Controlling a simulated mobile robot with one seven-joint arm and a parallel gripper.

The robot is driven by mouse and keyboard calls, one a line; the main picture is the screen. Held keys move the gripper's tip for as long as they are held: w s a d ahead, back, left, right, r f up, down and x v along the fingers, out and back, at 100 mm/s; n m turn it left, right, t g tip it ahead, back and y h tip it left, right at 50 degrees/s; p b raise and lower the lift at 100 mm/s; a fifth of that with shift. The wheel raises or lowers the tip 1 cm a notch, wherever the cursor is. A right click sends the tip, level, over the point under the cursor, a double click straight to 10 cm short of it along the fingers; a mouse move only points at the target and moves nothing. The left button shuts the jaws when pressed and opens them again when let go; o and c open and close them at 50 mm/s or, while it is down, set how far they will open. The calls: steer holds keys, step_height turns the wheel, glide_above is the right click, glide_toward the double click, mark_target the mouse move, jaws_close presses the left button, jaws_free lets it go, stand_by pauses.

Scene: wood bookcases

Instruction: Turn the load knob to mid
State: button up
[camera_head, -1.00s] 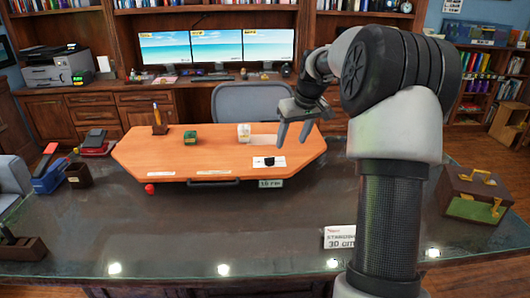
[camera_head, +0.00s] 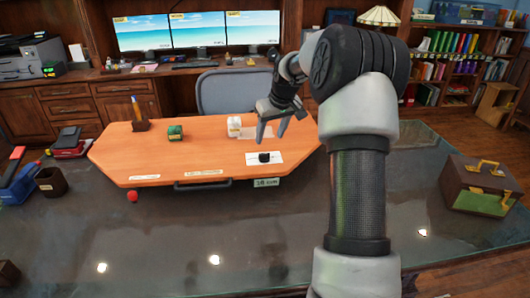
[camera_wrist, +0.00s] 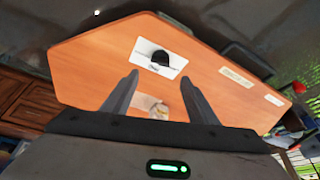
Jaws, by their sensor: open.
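The load knob (camera_head: 264,156) is a small black knob on a white plate (camera_head: 274,158) at the right front of the orange wooden board. It also shows in the wrist view as a dark rounded knob (camera_wrist: 160,58) on its white plate, beyond my fingertips. My gripper (camera_head: 270,138) is open and empty, above the board and apart from the knob. Its two fingers (camera_wrist: 161,82) show spread in the wrist view. The markings on the plate are too small to read.
The orange board (camera_head: 195,157) lies on a dark glass desk. A white container (camera_head: 234,127), a green block (camera_head: 175,132) and a pen holder (camera_head: 140,122) stand on it. A red ball (camera_head: 132,197) is at its front left. A brown case (camera_head: 480,185) sits at the right.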

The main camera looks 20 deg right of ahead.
mark_target(264, 154)
steer(key=x, duration=0.9)
steer(key=shift+w+f+b, duration=0.15)
steer(key=shift+f+b, duration=0.15)
steer(key=shift+b, duration=0.1)
steer(key=shift+c, duration=0.4)
steer(key=c, duration=1)
